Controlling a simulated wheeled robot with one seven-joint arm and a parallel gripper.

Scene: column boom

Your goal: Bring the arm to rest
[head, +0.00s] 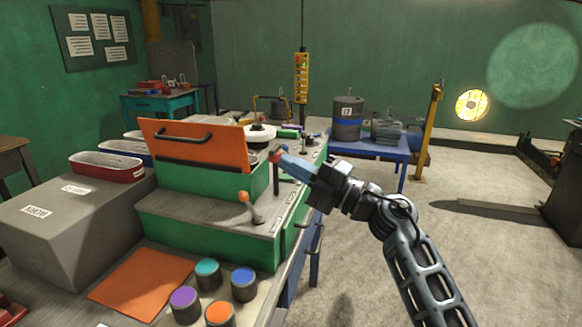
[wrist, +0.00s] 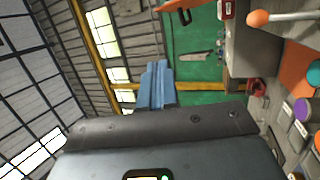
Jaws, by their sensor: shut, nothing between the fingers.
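My arm reaches up from the lower right in the head view. My gripper (head: 281,157) has blue fingers that are closed together with nothing between them. It points left, close to a red-topped post on the green bench unit (head: 165,224). I cannot tell whether the fingertips touch the post. In the wrist view the blue fingers (wrist: 158,72) are side by side, with the wall and roof behind them. A lever with an orange knob (head: 243,197) stands on the unit, left of the gripper; the knob also shows in the wrist view (wrist: 258,18).
An orange panel with a handle (head: 195,146) stands upright behind the lever. Several coloured round-topped cans (head: 219,312) and an orange mat (head: 142,280) lie in front. A yellow pendant (head: 301,77) hangs behind. The floor on the right (head: 480,255) is mostly clear.

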